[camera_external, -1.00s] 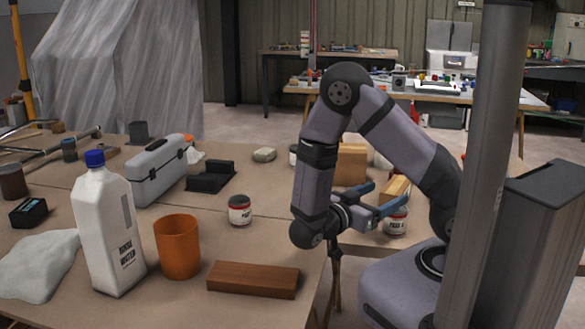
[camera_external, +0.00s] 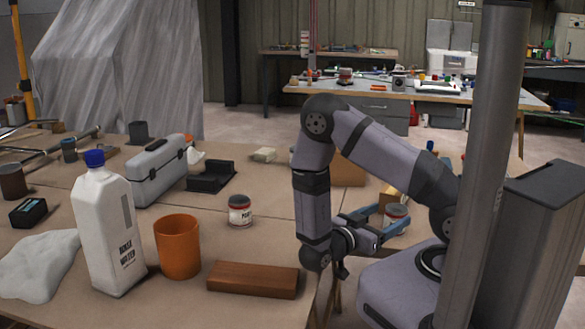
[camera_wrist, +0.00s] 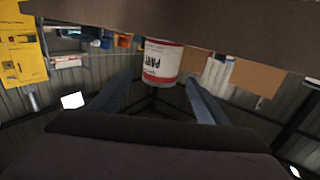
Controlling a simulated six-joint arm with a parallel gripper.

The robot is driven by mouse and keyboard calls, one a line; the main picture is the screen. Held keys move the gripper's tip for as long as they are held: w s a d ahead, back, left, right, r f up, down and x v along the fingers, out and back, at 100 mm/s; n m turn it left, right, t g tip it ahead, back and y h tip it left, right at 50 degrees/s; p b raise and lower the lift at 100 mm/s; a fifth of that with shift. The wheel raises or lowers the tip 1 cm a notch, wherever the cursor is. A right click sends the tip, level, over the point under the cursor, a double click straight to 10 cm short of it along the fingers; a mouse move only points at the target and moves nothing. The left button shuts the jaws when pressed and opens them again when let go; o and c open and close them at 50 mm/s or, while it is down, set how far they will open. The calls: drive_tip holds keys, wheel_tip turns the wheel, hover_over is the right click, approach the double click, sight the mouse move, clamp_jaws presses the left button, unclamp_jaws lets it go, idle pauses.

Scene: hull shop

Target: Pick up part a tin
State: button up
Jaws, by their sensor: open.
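A small white tin with a red band and dark lid (camera_external: 396,216) stands on the right part of the bench. In the wrist view the tin (camera_wrist: 162,62) appears upside down, with its lettering partly readable as "PART"; its letter is unclear. My gripper (camera_external: 398,211) is open and level, with its blue fingers pointing at the tin, one on each side. In the wrist view the tin lies between the fingertips of my gripper (camera_wrist: 159,78), and I see no finger touching it. A second, similar tin (camera_external: 240,211) stands mid-bench, away from my gripper; its letter is unclear.
A wooden block (camera_external: 253,279), an orange cup (camera_external: 178,247) and a white rinse water bottle (camera_external: 108,230) stand at the front left. A grey toolbox (camera_external: 156,172) and black tray (camera_external: 211,177) lie farther back. A cardboard box (camera_external: 348,171) is behind my arm.

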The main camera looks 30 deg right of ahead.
sight(397, 208)
drive_tip(key=shift+w+d+p, duration=0.2)
drive_tip(key=shift+d+p, duration=0.05)
drive_tip(key=shift+d, duration=0.95)
drive_tip(key=shift+w+d+p, duration=0.2)
drive_tip(key=shift+d, duration=1)
drive_tip(key=c, duration=1.4)
drive_tip(key=shift+o, duration=0.2)
drive_tip(key=shift+r, duration=0.1)
drive_tip(key=shift+r+p, duration=0.35)
drive_tip(key=shift+r, duration=4.6)
